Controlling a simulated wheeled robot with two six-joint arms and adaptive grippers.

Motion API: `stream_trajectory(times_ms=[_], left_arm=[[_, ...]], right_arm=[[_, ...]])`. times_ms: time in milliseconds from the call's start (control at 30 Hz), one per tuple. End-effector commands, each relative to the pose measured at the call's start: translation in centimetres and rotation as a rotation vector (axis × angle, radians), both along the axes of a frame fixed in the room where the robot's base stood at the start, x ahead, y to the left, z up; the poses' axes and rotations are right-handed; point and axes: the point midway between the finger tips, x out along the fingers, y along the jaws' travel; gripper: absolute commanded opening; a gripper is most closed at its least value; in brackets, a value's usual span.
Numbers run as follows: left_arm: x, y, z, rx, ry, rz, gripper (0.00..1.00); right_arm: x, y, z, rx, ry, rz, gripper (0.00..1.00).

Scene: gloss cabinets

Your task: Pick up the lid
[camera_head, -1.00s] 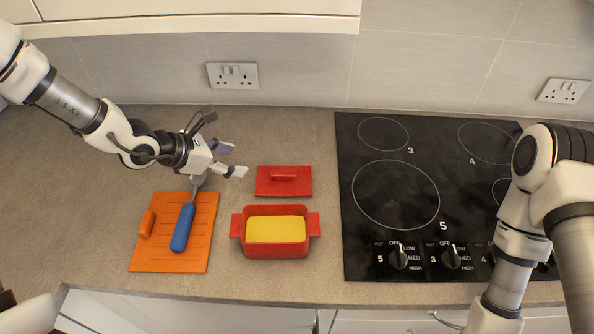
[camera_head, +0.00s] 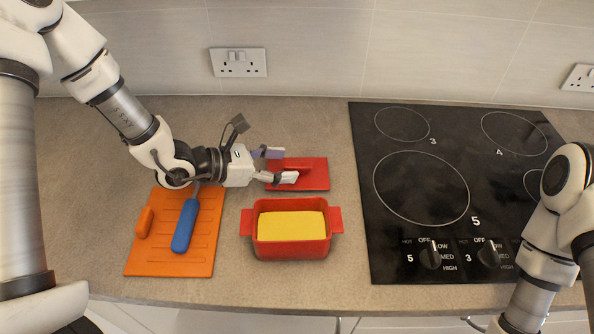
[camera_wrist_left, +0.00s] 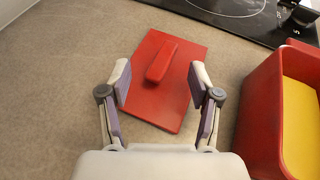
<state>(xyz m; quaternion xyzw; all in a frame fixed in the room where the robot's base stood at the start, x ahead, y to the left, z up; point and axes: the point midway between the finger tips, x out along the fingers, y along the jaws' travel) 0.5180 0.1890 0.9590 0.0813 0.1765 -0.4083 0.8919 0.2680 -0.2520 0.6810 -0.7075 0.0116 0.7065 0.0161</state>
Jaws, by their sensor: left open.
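The red lid (camera_head: 315,176) is a flat rectangle with a raised bar handle, lying on the counter behind the red dish. In the left wrist view the lid (camera_wrist_left: 185,98) lies ahead, with its handle (camera_wrist_left: 161,62) a little beyond the fingertips. My left gripper (camera_head: 280,166) is open over the lid's left part in the head view. In the wrist view its fingers (camera_wrist_left: 158,78) are spread either side of the lid's near part, with nothing between them gripped. The gripper hides the lid's left edge in the head view. My right gripper is out of view; only its arm shows.
The red dish (camera_head: 333,247) with a yellow block (camera_head: 290,226) stands in front of the lid. An orange board (camera_head: 145,259) with a blue-handled tool (camera_head: 185,226) lies to the left. A black hob (camera_head: 400,255) is to the right. The counter behind the lid is clear.

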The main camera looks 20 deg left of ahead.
Motion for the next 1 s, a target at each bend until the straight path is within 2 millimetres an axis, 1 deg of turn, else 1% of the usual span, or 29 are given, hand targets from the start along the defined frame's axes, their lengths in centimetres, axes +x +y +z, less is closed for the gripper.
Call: stream_trajectory(times_ms=[100,367,400,467,500,533,567,867,1000], left_arm=[[0.84,-1.08,-0.6,0.004,0.002,-0.002,0.63],[1.12,-1.3,-0.7,-0.001,-0.001,0.002,0.63],[1.11,-1.3,-0.71,-0.001,-0.001,0.002,0.49],[1.1,-1.29,-0.7,0.0,0.0,0.002,0.27],[1.1,-1.29,-0.7,0.0,0.0,0.002,0.13],[1.1,-1.29,-0.7,0.0,0.0,0.001,0.03],[1.1,-1.28,-0.71,0.0,0.0,0.002,0.0],[1.08,-1.28,-0.72,0.0,0.001,0.001,0.0],[1.1,-1.28,-0.19,0.0,0.0,0.001,0.0]], right_arm=[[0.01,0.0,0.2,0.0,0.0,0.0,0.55],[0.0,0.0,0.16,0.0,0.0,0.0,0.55],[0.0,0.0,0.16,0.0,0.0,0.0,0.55],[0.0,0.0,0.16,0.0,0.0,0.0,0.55],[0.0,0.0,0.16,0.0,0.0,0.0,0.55],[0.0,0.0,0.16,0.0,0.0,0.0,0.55],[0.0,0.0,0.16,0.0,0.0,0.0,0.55],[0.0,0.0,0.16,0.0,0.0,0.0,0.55],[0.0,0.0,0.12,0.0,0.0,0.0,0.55]])
